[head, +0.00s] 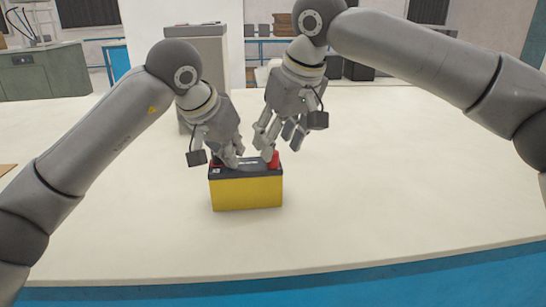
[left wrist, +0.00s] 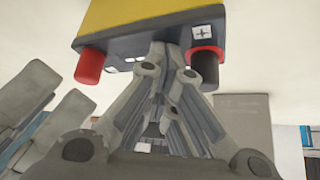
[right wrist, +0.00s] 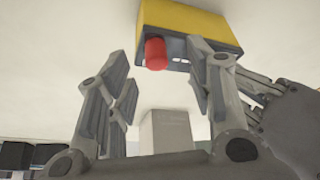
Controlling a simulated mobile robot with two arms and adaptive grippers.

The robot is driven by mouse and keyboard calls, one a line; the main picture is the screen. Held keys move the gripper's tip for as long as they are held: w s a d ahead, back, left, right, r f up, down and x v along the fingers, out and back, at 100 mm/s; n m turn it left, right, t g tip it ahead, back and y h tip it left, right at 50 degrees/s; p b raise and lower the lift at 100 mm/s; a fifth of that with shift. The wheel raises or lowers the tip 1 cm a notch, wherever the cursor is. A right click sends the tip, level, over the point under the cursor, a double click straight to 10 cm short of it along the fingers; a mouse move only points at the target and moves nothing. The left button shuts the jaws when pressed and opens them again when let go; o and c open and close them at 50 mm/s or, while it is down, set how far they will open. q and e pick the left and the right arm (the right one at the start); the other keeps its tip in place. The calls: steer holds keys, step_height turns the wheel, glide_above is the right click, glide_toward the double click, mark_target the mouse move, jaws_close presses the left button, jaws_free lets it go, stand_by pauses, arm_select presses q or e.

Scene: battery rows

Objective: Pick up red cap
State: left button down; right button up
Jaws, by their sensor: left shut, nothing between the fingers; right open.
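A yellow battery (head: 246,193) with a dark top stands on the white table. The red cap (head: 273,160) is on the right end of its top in the head view; it also shows in the left wrist view (left wrist: 90,67) and the right wrist view (right wrist: 155,54). My right gripper (head: 268,146) is open, just above the cap; in its wrist view the cap lies between and beyond the fingers. My left gripper (head: 233,162) is shut and empty at the middle of the battery's top. A black terminal (left wrist: 206,69) with a red ring at its base stands beside its fingertips.
A grey box (head: 205,45) stands on the table behind the battery, partly hidden by my left arm. The table (head: 400,190) is clear to the right, and its front edge lies nearer than the battery. My two grippers are close together.

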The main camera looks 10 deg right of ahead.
mark_target(273, 159)
steer(key=x, duration=0.4)
steer(key=shift+w+f, duration=0.15)
steer(key=shift+w, duration=0.1)
steer(key=shift+c, duration=0.4)
steer(key=c, duration=0.7)
